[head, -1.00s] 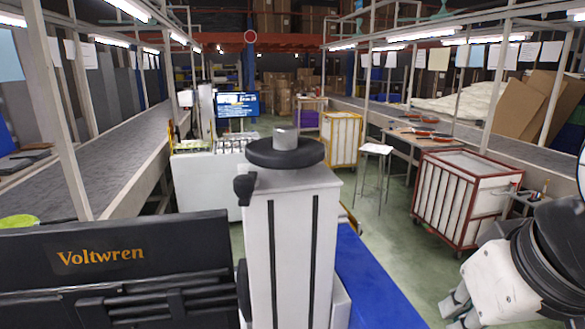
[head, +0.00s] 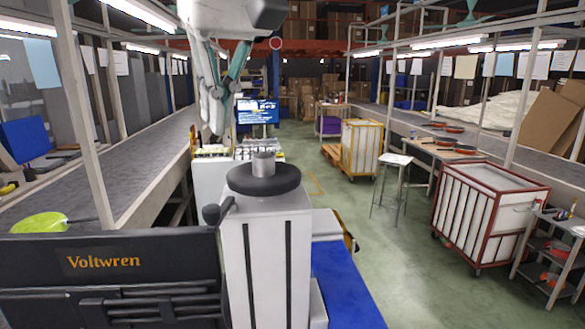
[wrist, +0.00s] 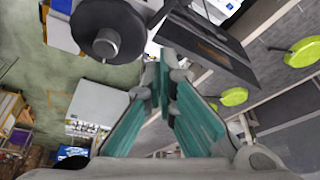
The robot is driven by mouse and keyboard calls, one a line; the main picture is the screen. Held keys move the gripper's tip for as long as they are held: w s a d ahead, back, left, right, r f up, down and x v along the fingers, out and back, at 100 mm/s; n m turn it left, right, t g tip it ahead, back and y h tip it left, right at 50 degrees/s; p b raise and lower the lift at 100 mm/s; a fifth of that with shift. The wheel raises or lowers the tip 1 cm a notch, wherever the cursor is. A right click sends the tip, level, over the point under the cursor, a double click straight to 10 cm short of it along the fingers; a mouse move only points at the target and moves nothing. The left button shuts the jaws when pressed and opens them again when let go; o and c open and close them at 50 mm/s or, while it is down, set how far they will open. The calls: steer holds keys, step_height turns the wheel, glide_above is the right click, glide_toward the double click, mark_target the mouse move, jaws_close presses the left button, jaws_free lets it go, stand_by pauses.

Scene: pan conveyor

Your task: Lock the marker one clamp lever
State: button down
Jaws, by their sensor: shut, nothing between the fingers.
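My gripper (head: 215,130) hangs from the top of the head view, shut and empty, with teal and grey fingers pointing down. It overlaps the near end of the white machine (head: 206,178) in the picture; I see no contact. In the wrist view my gripper (wrist: 168,75) has its fingertips close together with nothing between them. The white machine has a row of small dark and pale parts on top and a blue-lit screen (head: 257,111) behind it. I cannot make out the marker one clamp lever among these parts; it is too small or hidden by my gripper.
Long grey conveyors run along the left (head: 140,150) and right (head: 450,136). A yellow cart (head: 361,147), a stool (head: 393,160) and a red-framed cart (head: 487,215) stand right of the machine. A lime pan (head: 38,222) lies at the left.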

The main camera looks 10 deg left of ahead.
step_height(320, 180, down, 9)
steer(key=s+a+p, duration=0.1)
steer(key=a, duration=0.1)
steer(key=shift+s+r+n, duration=0.15)
steer(key=shift+s+n, duration=0.15)
steer(key=shift+s, duration=0.05)
stand_by(0.5)
steer(key=shift+a, duration=0.1)
steer(key=shift+s+d+n, duration=0.15)
steer(key=shift+d+n, duration=0.4)
steer(key=shift+n, duration=0.15)
steer(key=shift+a, duration=0.15)
